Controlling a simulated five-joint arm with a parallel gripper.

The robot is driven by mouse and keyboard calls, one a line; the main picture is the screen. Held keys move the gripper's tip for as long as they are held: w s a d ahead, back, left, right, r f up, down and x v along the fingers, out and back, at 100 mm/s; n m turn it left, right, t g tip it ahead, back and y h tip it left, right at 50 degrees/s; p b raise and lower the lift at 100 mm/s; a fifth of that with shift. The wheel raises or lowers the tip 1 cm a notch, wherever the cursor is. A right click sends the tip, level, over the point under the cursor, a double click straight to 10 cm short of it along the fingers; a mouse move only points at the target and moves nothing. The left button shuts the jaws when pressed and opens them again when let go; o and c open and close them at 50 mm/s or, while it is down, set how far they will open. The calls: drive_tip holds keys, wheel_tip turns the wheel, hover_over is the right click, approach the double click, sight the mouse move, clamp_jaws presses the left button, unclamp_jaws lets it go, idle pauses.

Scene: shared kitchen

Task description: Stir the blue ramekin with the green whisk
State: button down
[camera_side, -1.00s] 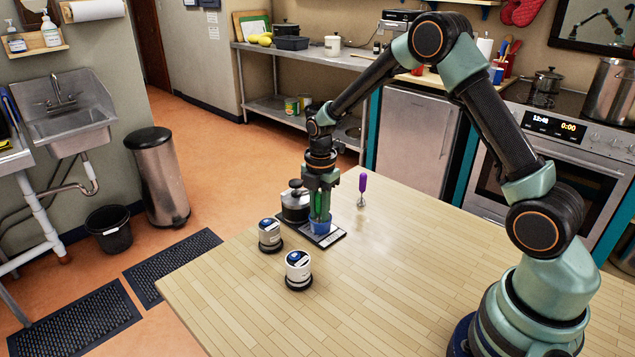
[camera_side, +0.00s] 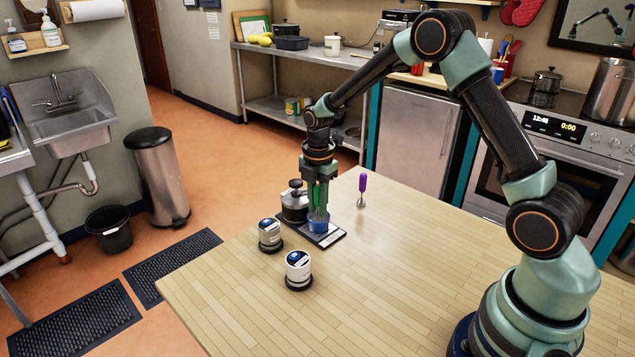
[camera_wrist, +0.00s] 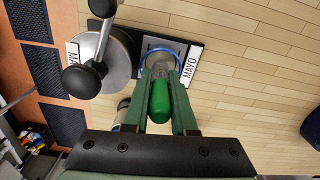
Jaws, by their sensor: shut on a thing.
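The blue ramekin (camera_side: 318,226) stands on a dark labelled tray (camera_side: 333,237) near the table's far left edge. In the wrist view its blue rim (camera_wrist: 181,47) shows around the whisk head. My gripper (camera_side: 318,203) is directly above the ramekin, pointing down. It is shut on the green whisk (camera_side: 317,194), whose green handle (camera_wrist: 160,102) lies between the fingers in the wrist view. The whisk's wire end (camera_wrist: 160,66) is inside the ramekin's rim. Whether it touches the bottom is hidden.
A lidded metal pot (camera_side: 294,204) stands close left of the ramekin. Two white-and-dark canisters (camera_side: 270,234) (camera_side: 298,268) stand nearer the camera. A purple-handled whisk (camera_side: 362,188) stands to the right. The table's middle and right (camera_side: 400,270) are clear.

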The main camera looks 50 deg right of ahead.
sight(318, 187)
drive_tip(key=shift+r, duration=2.6)
drive_tip(key=shift+s+a+r+m, duration=0.2)
drive_tip(key=shift+s+r+m, duration=0.15)
drive_tip(key=shift+m, duration=0.15)
drive_tip(key=s+a+r+m, duration=0.2)
drive_tip(key=s+m, duration=0.4)
drive_tip(key=m, duration=0.3)
drive_tip(key=s+a+r+m, duration=0.3)
drive_tip(key=s+r+m, duration=0.2)
drive_tip(key=m, duration=0.4)
drive_tip(key=shift+s+r, duration=0.15)
drive_tip(key=shift+s, duration=0.7)
